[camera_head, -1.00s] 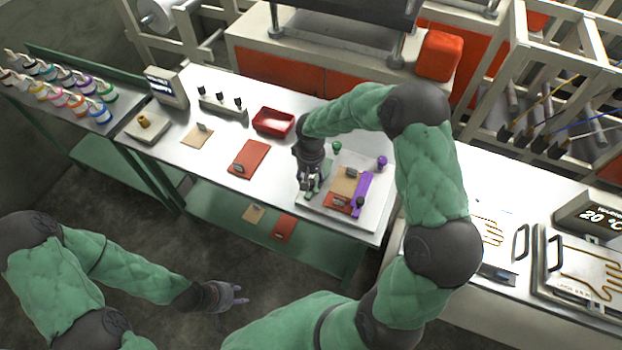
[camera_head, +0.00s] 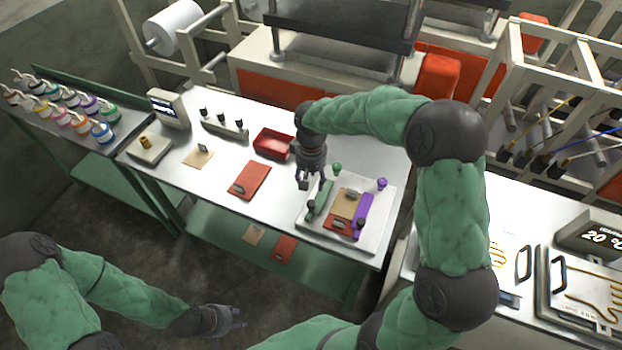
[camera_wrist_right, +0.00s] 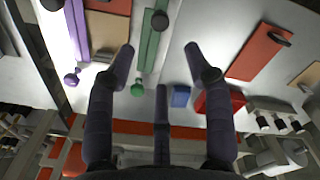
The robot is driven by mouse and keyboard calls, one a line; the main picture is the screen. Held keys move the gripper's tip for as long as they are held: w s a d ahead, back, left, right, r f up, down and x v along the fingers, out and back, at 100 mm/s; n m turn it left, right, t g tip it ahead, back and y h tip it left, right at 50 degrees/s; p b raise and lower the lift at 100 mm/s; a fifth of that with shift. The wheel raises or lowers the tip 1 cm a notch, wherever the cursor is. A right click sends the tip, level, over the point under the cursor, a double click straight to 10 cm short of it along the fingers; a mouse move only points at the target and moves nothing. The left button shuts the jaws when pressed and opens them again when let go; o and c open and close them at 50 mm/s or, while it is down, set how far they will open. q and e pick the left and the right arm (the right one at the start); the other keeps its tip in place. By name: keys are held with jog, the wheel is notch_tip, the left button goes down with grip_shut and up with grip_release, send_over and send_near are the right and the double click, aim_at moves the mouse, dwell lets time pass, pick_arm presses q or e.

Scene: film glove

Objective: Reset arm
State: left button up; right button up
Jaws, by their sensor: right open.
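My right gripper (camera_head: 312,180) is open and empty above the left part of the pale fixture board (camera_head: 375,238). In the right wrist view its fingers (camera_wrist_right: 162,62) are spread, with nothing held between them. A green bar (camera_head: 322,198) lies on the board just below the gripper; in the wrist view it shows behind and between the fingers (camera_wrist_right: 150,35). A purple bar (camera_head: 363,208) and a tan and red stack (camera_head: 344,208) sit beside it. My left gripper (camera_head: 228,318) hangs low over the floor at the lower left, empty, its fingers apart.
A red tray (camera_head: 272,143), a red plate (camera_head: 250,180) and a tan plate (camera_head: 198,156) lie on the steel table (camera_head: 225,165). Coloured bottles (camera_head: 70,112) stand at the left. A heated plate (camera_head: 580,280) is at the right. A press (camera_head: 340,50) stands behind.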

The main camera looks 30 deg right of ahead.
jog(key=s+a+f, duration=0.1)
jog(key=a+f, duration=0.1)
jog(key=f, duration=0.2)
jog(key=s+a+f+y, duration=0.1)
jog(key=a+f, duration=0.1)
jog(key=f, duration=0.2)
jog(key=s+a+f+y, duration=0.1)
jog(key=s+a+f, duration=0.1)
jog(key=f, duration=0.2)
jog(key=shift+f, duration=0.2)
jog(key=s+a+f+m+y, duration=0.1)
jog(key=s+a+f, duration=0.3)
jog(key=s+f, duration=0.45)
jog(key=s+a+f+m+y, duration=0.1)
jog(key=s+a+f, duration=0.3)
jog(key=s+f, duration=0.45)
jog(key=w+b+x, duration=0.1)
jog(key=b+x, duration=0.5)
jog(key=b, duration=0.4)
jog(key=shift+d+f+n, duration=0.25)
jog(key=shift+f+n, duration=0.05)
jog(key=shift+r, duration=0.1)
